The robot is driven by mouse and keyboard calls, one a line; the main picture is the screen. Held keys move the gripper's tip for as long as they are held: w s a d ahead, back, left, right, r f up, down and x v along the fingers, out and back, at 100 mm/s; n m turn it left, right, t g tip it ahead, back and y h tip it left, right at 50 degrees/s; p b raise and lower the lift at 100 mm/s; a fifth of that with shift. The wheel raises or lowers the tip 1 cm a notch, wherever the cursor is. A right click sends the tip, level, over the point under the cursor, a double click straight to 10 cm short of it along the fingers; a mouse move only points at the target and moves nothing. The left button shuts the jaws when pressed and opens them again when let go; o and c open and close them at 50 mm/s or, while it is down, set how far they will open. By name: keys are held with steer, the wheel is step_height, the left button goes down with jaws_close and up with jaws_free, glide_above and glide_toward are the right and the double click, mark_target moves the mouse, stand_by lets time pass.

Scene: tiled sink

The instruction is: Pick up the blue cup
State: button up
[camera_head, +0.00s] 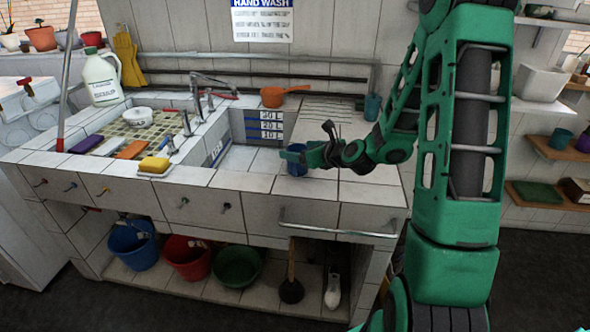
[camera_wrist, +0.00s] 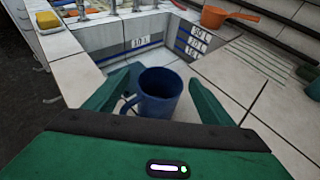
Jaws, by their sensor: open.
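My gripper (camera_head: 310,155) is at the cup, coming from the right. In the wrist view my gripper (camera_wrist: 158,88) has its fingers spread on both sides of the cup. A gap shows on the right side; whether the left finger touches the handle I cannot tell.
The sink basin (camera_head: 262,126) with level marks lies behind the cup. An orange pan (camera_head: 272,97) stands at the back edge. A yellow sponge (camera_head: 154,165) lies to the left, and a teal cup (camera_head: 372,107) stands at the back right. The counter right of the cup is clear.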

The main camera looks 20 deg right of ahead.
mark_target(292, 149)
steer(key=x, duration=0.5)
steer(key=shift+f, duration=0.15)
steer(key=c, duration=1.4)
